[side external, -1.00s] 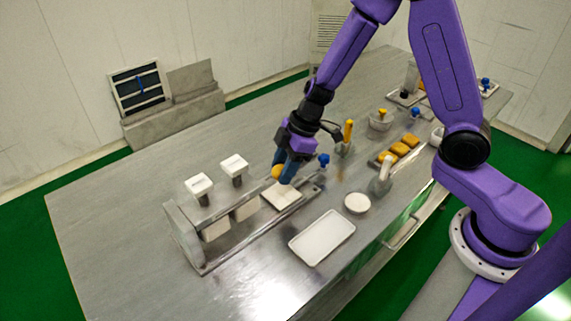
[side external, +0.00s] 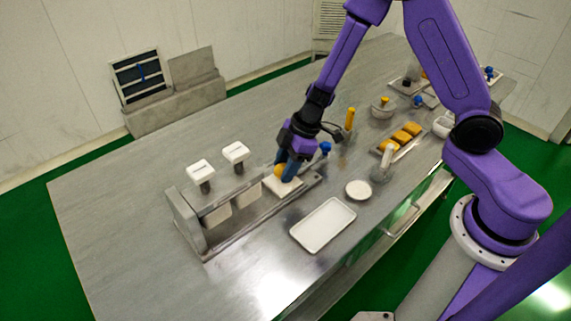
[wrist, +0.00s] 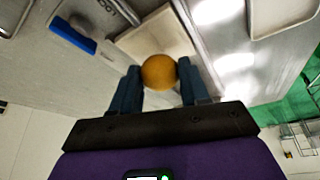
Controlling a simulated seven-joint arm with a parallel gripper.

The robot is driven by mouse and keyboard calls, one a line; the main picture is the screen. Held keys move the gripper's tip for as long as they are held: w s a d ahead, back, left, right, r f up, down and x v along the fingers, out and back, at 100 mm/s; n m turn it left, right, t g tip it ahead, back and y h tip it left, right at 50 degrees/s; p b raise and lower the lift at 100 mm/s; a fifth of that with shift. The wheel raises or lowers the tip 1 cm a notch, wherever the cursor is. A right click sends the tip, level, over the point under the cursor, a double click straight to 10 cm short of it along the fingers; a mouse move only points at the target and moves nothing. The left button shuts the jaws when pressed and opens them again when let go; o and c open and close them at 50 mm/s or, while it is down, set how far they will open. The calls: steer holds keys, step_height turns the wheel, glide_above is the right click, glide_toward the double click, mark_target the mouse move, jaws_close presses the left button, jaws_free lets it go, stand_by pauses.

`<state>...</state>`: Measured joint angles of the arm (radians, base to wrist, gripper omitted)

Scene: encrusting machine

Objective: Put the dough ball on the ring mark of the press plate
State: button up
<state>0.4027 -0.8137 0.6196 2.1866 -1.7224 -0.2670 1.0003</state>
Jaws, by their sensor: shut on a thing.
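The dough ball (wrist: 159,72) is an orange-yellow sphere held between the two blue fingers of my gripper (wrist: 160,80) in the wrist view. In the side view the ball (side external: 280,171) shows at the fingertips of my gripper (side external: 287,172), over the white press plate (side external: 284,188). The plate also shows in the wrist view (wrist: 150,38), just past the ball. I cannot make out the ring mark; the ball and fingers cover part of the plate. I cannot tell whether the ball touches the plate.
The plate lies in a metal machine frame (side external: 187,222) with two white-topped posts (side external: 201,172) at left. A white tray (side external: 322,225) and a round white dish (side external: 358,190) are in front. A blue knob (side external: 325,148) is close to my gripper. Orange blocks (side external: 403,136) stand farther right.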

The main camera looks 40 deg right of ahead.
steer(key=shift+f, duration=0.9)
stand_by(0.8)
steer(key=o, duration=1.5)
steer(key=shift+r, duration=4)
